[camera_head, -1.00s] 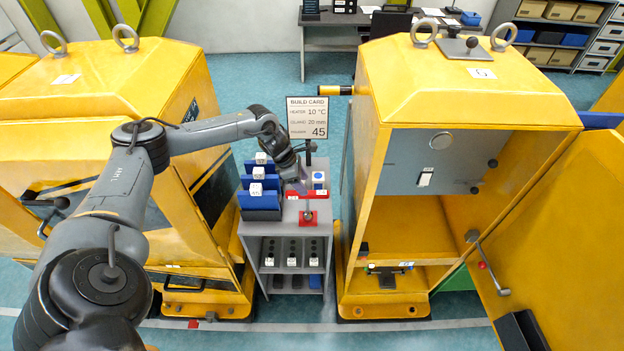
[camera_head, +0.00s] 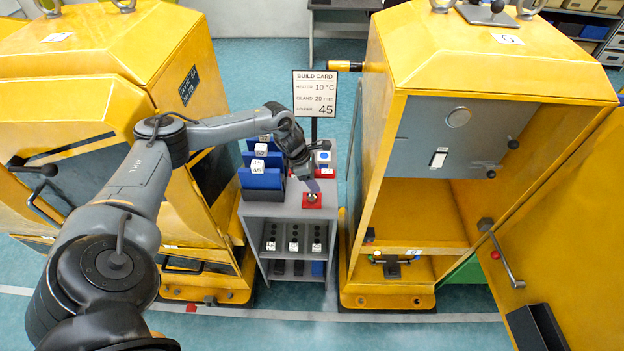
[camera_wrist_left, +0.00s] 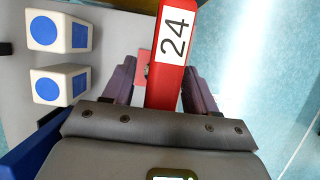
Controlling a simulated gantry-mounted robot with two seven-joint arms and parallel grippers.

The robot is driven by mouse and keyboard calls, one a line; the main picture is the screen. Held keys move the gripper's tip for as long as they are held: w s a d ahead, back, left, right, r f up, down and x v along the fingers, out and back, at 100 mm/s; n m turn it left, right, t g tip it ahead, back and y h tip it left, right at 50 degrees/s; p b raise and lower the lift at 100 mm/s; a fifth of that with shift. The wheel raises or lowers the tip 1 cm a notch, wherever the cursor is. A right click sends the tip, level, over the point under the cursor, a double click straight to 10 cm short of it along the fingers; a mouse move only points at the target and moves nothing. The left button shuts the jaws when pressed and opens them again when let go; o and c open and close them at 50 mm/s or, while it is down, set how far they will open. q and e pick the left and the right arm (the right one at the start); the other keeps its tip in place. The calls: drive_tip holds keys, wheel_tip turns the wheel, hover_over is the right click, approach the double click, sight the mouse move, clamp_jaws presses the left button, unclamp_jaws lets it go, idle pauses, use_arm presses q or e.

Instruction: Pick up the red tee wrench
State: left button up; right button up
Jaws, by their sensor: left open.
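The red tee wrench (camera_head: 325,173) stands in a red base (camera_head: 302,204) on top of the grey cart. Its crossbar carries white labels, and in the left wrist view the crossbar (camera_wrist_left: 165,90) shows a "24". My left gripper (camera_head: 311,186) hides much of the wrench in the head view. In the left wrist view my open left fingers (camera_wrist_left: 160,68) lie on either side of the crossbar, with a gap visible at least on the left side. Whether they touch it on the right is unclear. My right gripper is not in view.
White blocks with blue dots (camera_wrist_left: 52,84) stand close by on the grey cart top (camera_head: 265,210). Blue holders with white blocks (camera_head: 262,180) are left of the wrench. A build card (camera_head: 315,93) rises behind. Yellow cabinets flank the cart; the right one (camera_head: 425,215) is open.

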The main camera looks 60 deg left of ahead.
use_arm(q)
clamp_jaws()
drive_tip(key=shift+r, duration=0.1)
idle(0.3)
